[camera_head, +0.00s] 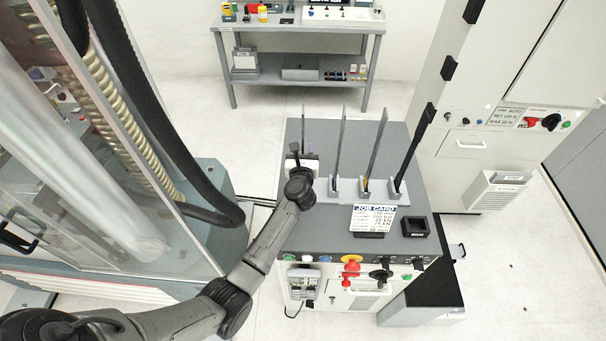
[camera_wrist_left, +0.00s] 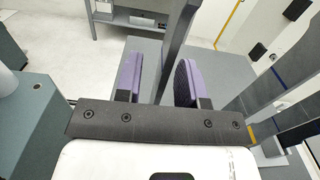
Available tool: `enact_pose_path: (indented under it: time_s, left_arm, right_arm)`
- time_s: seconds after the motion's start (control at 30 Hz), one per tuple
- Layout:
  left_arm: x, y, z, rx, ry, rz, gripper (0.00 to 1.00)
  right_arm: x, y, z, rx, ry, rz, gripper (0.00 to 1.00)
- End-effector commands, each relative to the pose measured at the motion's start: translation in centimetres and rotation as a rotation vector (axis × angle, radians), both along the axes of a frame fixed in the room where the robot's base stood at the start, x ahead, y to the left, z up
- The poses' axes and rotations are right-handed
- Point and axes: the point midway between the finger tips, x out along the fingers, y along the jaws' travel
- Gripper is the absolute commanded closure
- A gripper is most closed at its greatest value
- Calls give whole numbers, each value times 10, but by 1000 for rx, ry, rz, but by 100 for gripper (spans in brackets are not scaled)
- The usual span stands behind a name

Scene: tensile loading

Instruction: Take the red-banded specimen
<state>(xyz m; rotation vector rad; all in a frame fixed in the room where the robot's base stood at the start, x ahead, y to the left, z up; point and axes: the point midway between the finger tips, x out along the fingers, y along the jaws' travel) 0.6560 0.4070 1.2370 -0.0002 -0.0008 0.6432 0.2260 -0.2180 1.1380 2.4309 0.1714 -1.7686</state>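Several flat dark specimens stand upright in a row on the grey cart top. The leftmost specimen (camera_head: 303,128) rises at my left gripper (camera_head: 301,158). In the left wrist view, my left gripper (camera_wrist_left: 158,82) is open, its purple-padded fingers on either side of a dark specimen (camera_wrist_left: 177,45) with gaps visible. No red band shows on it; its lower part is hidden. The neighbouring specimens stand to the right: one (camera_head: 340,142), another (camera_head: 376,145) and the rightmost (camera_head: 412,150). In the wrist view a yellow band and a blue band show on neighbours. My right gripper is not in view.
A job card (camera_head: 374,218) and a small black square holder (camera_head: 415,226) sit on the cart top (camera_head: 310,238). A clear-doored machine (camera_head: 110,200) stands at left. A grey shelf bench (camera_head: 300,75) is at the back, a white cabinet (camera_head: 480,100) at right.

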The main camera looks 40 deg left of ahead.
Motion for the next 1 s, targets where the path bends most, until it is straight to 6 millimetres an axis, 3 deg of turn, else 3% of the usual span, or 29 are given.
enact_pose_path:
  time_s: [0.2,0.5,0.87,1.0]
  left_arm:
    - [14,11,0,1,1,-1,64]
    - [16,12,0,0,0,-1,65]
    - [15,12,0,0,0,-1,99]
    - [15,12,0,0,0,-1,100]
  right_arm:
    - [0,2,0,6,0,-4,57]
    - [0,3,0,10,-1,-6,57]
    - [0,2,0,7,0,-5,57]
    - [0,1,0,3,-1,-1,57]
